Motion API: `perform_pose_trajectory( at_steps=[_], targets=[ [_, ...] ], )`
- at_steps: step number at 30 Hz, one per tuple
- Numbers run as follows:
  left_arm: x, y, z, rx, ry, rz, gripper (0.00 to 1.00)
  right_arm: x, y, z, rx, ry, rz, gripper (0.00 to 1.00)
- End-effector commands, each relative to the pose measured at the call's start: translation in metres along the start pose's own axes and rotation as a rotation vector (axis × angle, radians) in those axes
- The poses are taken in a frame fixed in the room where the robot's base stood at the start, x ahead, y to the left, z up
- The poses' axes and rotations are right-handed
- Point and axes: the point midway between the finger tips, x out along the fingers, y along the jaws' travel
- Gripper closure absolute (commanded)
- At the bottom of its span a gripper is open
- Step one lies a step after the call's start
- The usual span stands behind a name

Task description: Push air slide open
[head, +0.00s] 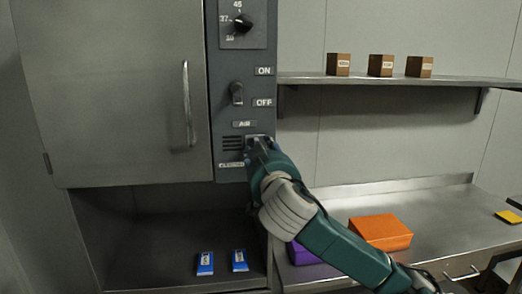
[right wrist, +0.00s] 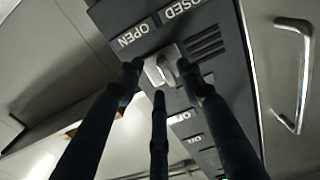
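The air slide's silver handle (right wrist: 162,68) shows in the right wrist view, on the dark control panel (head: 229,100). It sits beside the OPEN label (right wrist: 137,35); the vent slots (right wrist: 206,43) on the CLOSED side are uncovered. My right gripper (head: 259,143) is at the panel and hides the handle in the head view. In the right wrist view its fingers (right wrist: 158,72) are spread around the handle; the right fingertip overlaps its edge, and contact is unclear. My left gripper is not in view.
A cabinet door (head: 115,90) with a vertical handle stands left of the panel. Two blue packs (head: 205,263) lie in the bay below. An orange box (head: 381,232) and a purple box (head: 303,254) sit on the right counter. Three brown boxes (head: 380,65) stand on the shelf.

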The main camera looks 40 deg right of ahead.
Motion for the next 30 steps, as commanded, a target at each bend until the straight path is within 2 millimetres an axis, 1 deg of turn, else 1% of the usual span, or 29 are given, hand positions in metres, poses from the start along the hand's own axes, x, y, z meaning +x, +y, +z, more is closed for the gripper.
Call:
perform_pose_trajectory(
  at_steps=[1, 6, 11, 15, 30],
  targets=[
    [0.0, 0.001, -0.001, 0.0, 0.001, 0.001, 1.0, -0.01, 0.0, 0.0, 0.002, 0.001, -0.003, 0.62],
    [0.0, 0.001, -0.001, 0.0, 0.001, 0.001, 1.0, -0.038, 0.001, 0.0, 0.003, 0.001, -0.001, 0.62],
    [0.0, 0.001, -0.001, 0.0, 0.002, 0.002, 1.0, -0.054, 0.002, 0.0, 0.003, 0.001, 0.001, 0.62],
    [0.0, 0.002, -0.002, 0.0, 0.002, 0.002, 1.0, -0.058, 0.003, 0.0, 0.002, 0.0, 0.004, 0.62],
    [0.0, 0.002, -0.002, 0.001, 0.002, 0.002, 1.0, -0.056, 0.003, 0.002, 0.001, -0.003, 0.003, 0.62]
  ],
)
